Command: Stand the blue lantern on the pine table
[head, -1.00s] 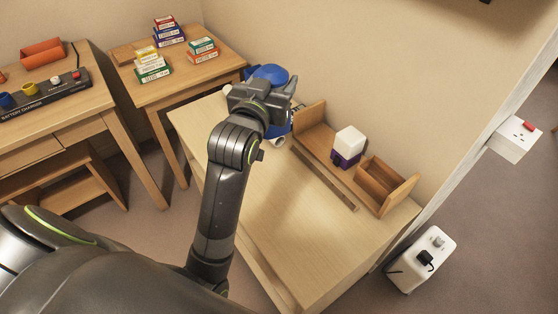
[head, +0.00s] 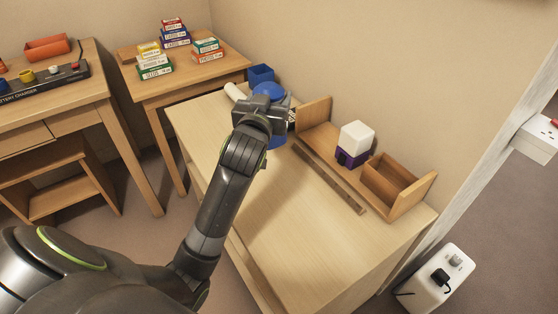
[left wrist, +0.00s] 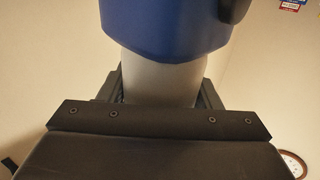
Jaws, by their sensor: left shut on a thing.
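My left gripper (head: 266,112) is shut on the blue lantern, over the far end of a pale wooden table (head: 270,215). The lantern's blue top (head: 268,91) shows above the gripper and a blue part of its lower end (head: 277,141) shows below. In the left wrist view the pale grey body (left wrist: 160,82) is between the fingers, under a broad blue part (left wrist: 165,30). The lantern looks about upright. My gripper hides its middle, and I cannot tell whether its bottom touches the table. My right gripper is out of view.
A blue box (head: 260,74) and a white cylinder (head: 235,91) are behind my gripper. Boxes (head: 172,47) stand on another table. The near tabletop is clear.

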